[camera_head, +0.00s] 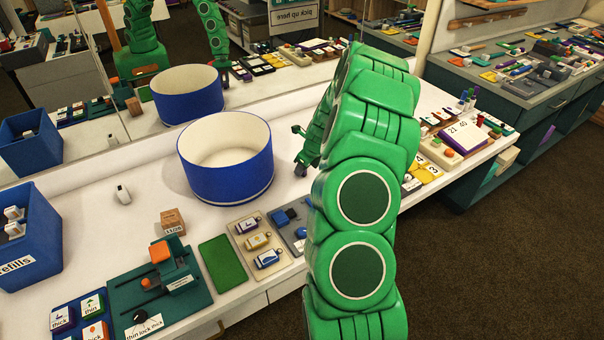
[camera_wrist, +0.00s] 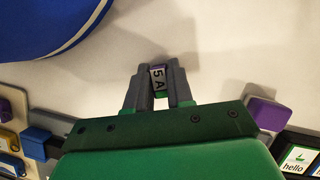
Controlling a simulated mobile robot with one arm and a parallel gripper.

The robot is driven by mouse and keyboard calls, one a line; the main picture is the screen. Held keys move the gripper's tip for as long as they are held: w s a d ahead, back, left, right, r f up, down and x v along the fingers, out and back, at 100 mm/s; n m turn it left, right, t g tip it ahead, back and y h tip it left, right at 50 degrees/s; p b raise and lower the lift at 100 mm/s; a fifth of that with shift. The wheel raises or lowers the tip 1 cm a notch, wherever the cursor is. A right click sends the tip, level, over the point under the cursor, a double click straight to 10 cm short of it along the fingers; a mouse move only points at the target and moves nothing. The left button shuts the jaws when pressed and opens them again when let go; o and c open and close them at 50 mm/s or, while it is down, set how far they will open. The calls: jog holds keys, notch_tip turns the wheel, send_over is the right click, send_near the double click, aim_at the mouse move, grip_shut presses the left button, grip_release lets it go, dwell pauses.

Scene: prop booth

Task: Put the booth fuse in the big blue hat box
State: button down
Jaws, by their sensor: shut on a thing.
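The big blue hat box (camera_head: 232,186) stands upright and open on the white counter, its pale inside looking empty from here. Part of its blue wall shows at the top left of the wrist view (camera_wrist: 40,30). My gripper (camera_wrist: 160,72) is shut on the booth fuse (camera_wrist: 157,80), a small piece marked "5 A" held between the fingertips. In the head view my green arm comes down just right of the hat box and hides the fuse. I cannot tell how high the fuse is above the counter.
A blue refills bin (camera_head: 40,238), a wooden block (camera_head: 173,222), a green pad (camera_head: 222,262) and a beige tray (camera_head: 241,238) stand left and in front. A small white item (camera_head: 122,194) lies left of the box. A mirror behind repeats the scene.

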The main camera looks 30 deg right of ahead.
jog(key=shift+r, duration=0.45)
notch_tip(320, 180, up, 2)
jog(key=shift+r, duration=0.2)
jog(key=s+a+r, duration=0.3)
jog(key=s+r, duration=0.2)
jog(key=s, duration=0.1)
jog(key=s+a+r, duration=0.3)
jog(key=s+r, duration=0.2)
jog(key=s, duration=0.2)
jog(key=shift+w+r, duration=0.6)
jog(key=shift+r, duration=1.8)
jog(key=w+a+n+g+y, duration=0.15)
jog(key=w+a, duration=0.35)
jog(key=w, duration=0.8)
jog(key=w+a+n+t, duration=0.1)
jog(key=w+a+n, duration=0.35)
jog(key=w, duration=0.75)
jog(key=shift+m+g, duration=0.25)
jog(key=shift+m, duration=0.45)
jog(key=f, duration=1.1)
jog(key=a+f, duration=0.1)
jog(key=f, duration=0.5)
jog(key=shift+f, duration=0.15)
